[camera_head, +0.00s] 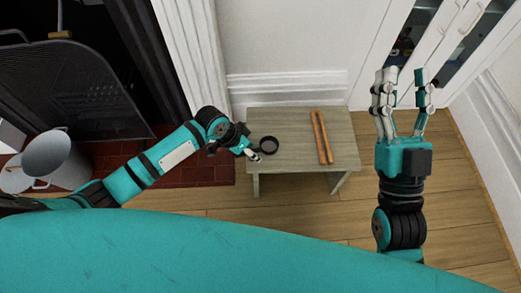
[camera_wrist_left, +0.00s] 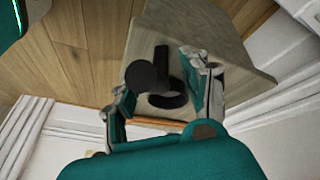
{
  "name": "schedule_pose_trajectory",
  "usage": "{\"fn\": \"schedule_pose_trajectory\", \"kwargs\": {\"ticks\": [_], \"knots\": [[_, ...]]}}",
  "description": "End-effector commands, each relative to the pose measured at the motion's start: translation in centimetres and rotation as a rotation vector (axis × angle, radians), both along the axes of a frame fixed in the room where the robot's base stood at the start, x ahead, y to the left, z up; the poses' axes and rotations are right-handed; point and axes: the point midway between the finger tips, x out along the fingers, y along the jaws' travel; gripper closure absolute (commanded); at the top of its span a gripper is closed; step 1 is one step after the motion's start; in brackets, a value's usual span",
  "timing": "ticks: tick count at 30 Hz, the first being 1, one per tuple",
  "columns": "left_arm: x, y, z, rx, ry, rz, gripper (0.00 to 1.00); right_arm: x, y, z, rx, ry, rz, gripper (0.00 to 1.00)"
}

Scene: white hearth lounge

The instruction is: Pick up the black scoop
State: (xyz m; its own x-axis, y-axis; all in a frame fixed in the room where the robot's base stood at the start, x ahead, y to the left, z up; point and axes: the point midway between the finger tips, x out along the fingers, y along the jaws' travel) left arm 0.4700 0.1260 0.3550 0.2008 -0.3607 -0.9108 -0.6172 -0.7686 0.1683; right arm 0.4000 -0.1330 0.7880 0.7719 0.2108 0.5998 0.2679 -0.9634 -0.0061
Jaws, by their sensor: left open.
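The black scoop (camera_head: 268,145) is at the left end of a small grey-green wooden bench; its round cup shows in the head view. In the left wrist view the black scoop (camera_wrist_left: 170,101) appears between the two fingers, with a dark round end toward the camera. My left gripper (camera_head: 252,154) is open right beside the scoop in the head view. In the left wrist view its fingers (camera_wrist_left: 158,86) stand apart on either side of the scoop; I cannot tell whether they touch it. My right gripper (camera_head: 403,88) is open and empty, right of the bench.
The bench (camera_head: 292,124) also carries two brown wooden sticks (camera_head: 322,137) on its right half. A grey metal bucket (camera_head: 56,160) and a dark mesh fire screen (camera_head: 65,85) stand at the left. A white cabinet (camera_head: 445,40) is at the back right. Wooden floor lies bare before the bench.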

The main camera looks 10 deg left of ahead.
Motion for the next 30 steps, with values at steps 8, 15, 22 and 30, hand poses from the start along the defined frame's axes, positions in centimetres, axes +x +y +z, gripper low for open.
{"fn": "schedule_pose_trajectory", "kwargs": {"ticks": [8,15,22,30], "knots": [[0.01,0.00,0.03,0.000,0.000,0.000,0.71,0.03,0.01,-0.01,-0.001,0.002,0.000,0.60],[-0.01,0.01,0.03,0.000,0.000,0.000,1.00,0.05,0.00,-0.05,-0.001,0.004,0.000,0.60],[0.01,0.02,0.05,0.000,0.000,0.000,1.00,0.06,0.01,-0.07,-0.001,0.004,0.000,0.60],[0.02,0.03,0.30,0.000,0.000,0.000,1.00,0.22,0.04,-0.11,-0.004,0.017,-0.001,0.60]]}}
